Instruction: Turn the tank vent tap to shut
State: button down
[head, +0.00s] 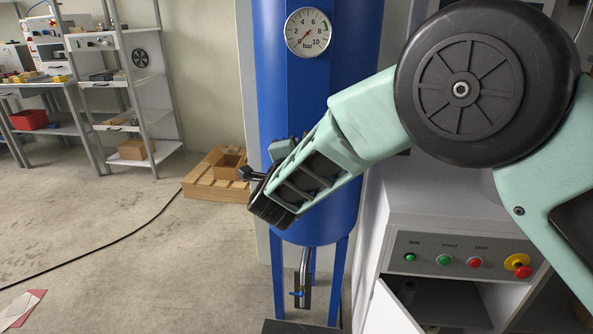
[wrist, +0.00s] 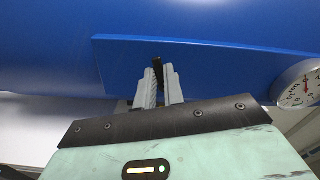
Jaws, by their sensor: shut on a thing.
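The blue tank (head: 345,90) stands upright in the middle of the head view. My gripper (wrist: 161,75) is at the front of the tank, by a flat blue plate (wrist: 215,62) that shows in the wrist view. Its two grey fingers are closed on a narrow dark piece, which I take to be the handle of the vent tap (wrist: 157,65). Only the tip of this piece shows between the fingers, so I cannot tell its angle. In the head view my own arm and wrist cover the tap and the fingertips.
A round pressure gauge (head: 308,32) sits on the plate above my wrist. A pipe with a small blue lever (head: 297,293) hangs under the tank. A grey cabinet with buttons (head: 460,255) stands at right. A wooden pallet (head: 205,185) and shelves (head: 125,75) are at left.

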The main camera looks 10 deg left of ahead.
jog(key=m+b, duration=0.3)
jog(key=b, duration=0.1)
jog(key=shift+a+r+b, duration=0.1)
jog(key=shift+r+b, duration=0.1)
jog(key=shift+b, duration=0.15)
jog(key=shift+r+m, duration=0.1)
jog(key=shift+m, duration=0.2)
jog(key=c, duration=1.5)
grip_release()
jog(key=shift+s, duration=0.15)
jog(key=s, duration=1.7)
jog(key=shift+s+b, duration=0.15)
jog(key=shift+b, duration=0.3)
